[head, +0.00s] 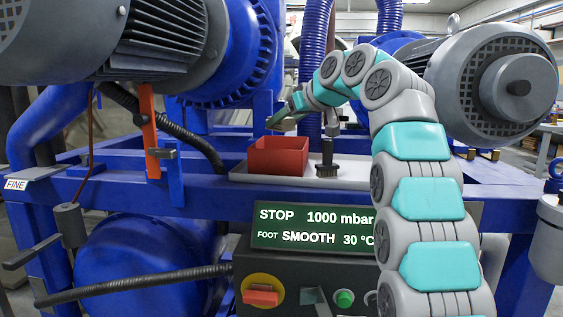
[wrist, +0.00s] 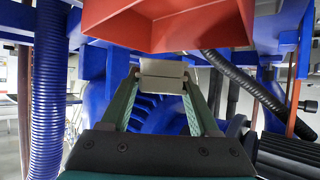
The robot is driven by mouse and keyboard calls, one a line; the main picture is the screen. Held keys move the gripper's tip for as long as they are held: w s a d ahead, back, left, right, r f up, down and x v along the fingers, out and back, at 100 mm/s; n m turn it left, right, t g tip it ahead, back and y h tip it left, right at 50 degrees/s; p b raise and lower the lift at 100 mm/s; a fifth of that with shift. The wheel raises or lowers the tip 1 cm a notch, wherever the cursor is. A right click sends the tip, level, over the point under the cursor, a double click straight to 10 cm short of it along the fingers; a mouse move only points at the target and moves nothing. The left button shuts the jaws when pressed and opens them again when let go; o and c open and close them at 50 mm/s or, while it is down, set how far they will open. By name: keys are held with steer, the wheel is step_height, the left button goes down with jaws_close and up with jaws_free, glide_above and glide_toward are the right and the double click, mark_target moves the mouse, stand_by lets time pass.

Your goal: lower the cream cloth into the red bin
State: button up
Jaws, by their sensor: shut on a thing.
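The red bin (head: 278,157) is an open box on a pale shelf of the blue frame in the head view. In the wrist view the bin (wrist: 135,32) fills the top, with its opening partly showing. My gripper (head: 276,120) is above the bin in the head view, apart from its rim. In the wrist view my gripper (wrist: 163,82) has its green fingers closed on the cream cloth (wrist: 162,70), a small folded pad at the fingertips. The cloth is hard to make out in the head view. The bin's floor is hidden in the head view.
A blue ribbed hose (head: 315,50) rises behind. Large motors flank the space. A display panel (head: 315,228) is below.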

mark_target(281, 155)
steer(key=shift+f+b, duration=2.1)
steer(key=shift+f, duration=0.25)
steer(key=shift+f+b, duration=0.9)
steer(key=o, duration=1.4)
steer(key=shift+o, duration=0.2)
steer(key=shift+d, duration=0.1)
